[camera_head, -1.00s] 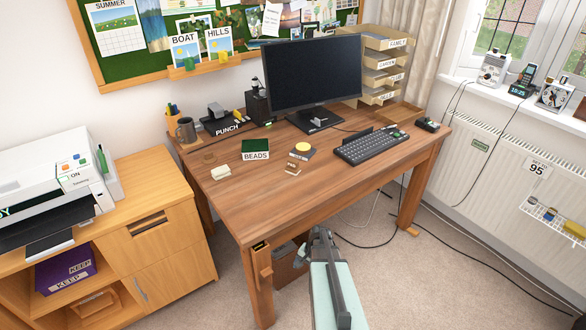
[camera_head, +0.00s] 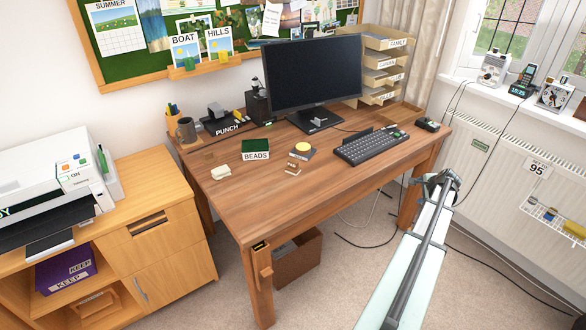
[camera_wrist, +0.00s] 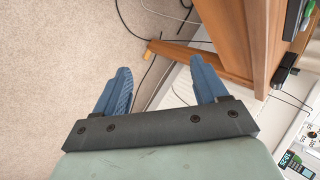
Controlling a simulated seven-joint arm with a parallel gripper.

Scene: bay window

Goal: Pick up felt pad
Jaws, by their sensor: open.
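I cannot pick out the felt pad for certain. My gripper (camera_head: 441,180) is beyond the desk's right front corner, between desk and radiator, away from these items. In the wrist view my gripper (camera_wrist: 160,72) has its two blue fingers wide apart with nothing between them. Carpet, cables and a desk leg show beyond them.
The keyboard (camera_head: 371,146), monitor (camera_head: 313,75) and green BEADS box (camera_head: 255,149) stand on the desk. The radiator (camera_head: 510,170) with a wire shelf (camera_head: 550,218) is at the right. An open box (camera_head: 297,257) stands under the desk. The desk's front middle is clear.

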